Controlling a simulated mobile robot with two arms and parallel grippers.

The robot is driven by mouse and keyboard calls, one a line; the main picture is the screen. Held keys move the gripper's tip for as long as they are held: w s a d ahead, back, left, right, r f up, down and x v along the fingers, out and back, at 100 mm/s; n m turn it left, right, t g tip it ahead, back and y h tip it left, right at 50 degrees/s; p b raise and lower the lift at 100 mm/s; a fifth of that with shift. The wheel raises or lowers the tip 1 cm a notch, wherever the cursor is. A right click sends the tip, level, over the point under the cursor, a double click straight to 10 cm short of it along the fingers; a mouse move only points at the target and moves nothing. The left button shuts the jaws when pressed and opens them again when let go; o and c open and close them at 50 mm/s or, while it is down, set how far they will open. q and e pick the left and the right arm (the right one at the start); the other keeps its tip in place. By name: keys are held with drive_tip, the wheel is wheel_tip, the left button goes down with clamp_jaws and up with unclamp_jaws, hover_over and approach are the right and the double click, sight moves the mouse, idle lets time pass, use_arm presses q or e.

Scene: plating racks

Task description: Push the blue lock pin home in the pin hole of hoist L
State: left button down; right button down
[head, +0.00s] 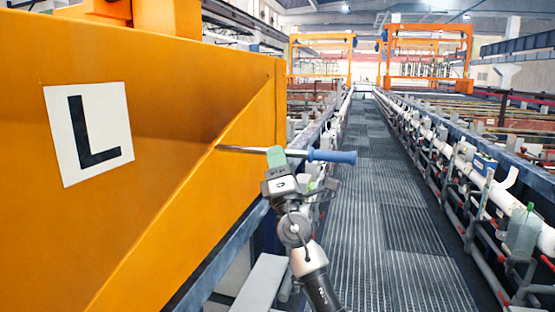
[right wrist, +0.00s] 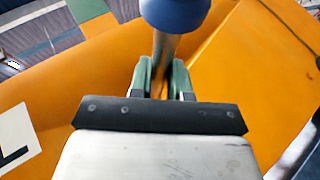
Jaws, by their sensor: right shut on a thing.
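The blue lock pin (head: 332,156) is level, with its blue handle to the right and its metal shaft pointing left at hoist L (head: 190,75). The shaft's tip meets the orange face of the hoist in the picture, near a slanted edge. I cannot tell whether it is in the pin hole, which I cannot make out. My right gripper (head: 277,158) is shut on the shaft between the handle and the hoist. In the right wrist view, its green fingers pinch the shaft below the blue handle (right wrist: 175,12). My left gripper is not in view.
The white sign with a black L (head: 88,133) is on the hoist's orange side. A grated walkway (head: 385,220) runs away to the right of the hoist. A white pipe (head: 470,155) and rails line its right side. Orange gantries (head: 430,55) stand far off.

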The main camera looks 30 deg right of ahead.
sight(218, 150)
drive_tip(key=shift+w+a+b, duration=1.4)
drive_tip(key=shift+w+a, duration=0.25)
drive_tip(key=shift+w, duration=0.25)
idle(0.6)
drive_tip(key=shift+w+a+b, duration=1.25)
drive_tip(key=shift+w+b, duration=0.15)
drive_tip(key=shift+b, duration=0.05)
drive_tip(key=shift+w+a+b, duration=0.75)
drive_tip(key=shift+w+b, duration=0.15)
drive_tip(key=shift+b, duration=0.25)
drive_tip(key=shift+w+a+b, duration=0.7)
drive_tip(key=shift+w+b, duration=0.2)
drive_tip(key=shift+b, duration=0.25)
drive_tip(key=shift+w+a+b, duration=0.3)
drive_tip(key=shift+b, duration=0.2)
drive_tip(key=shift+r+b, duration=0.1)
drive_tip(key=shift+b, duration=0.2)
drive_tip(key=c, duration=1)
unclamp_jaws()
drive_tip(key=shift+a, duration=0.1)
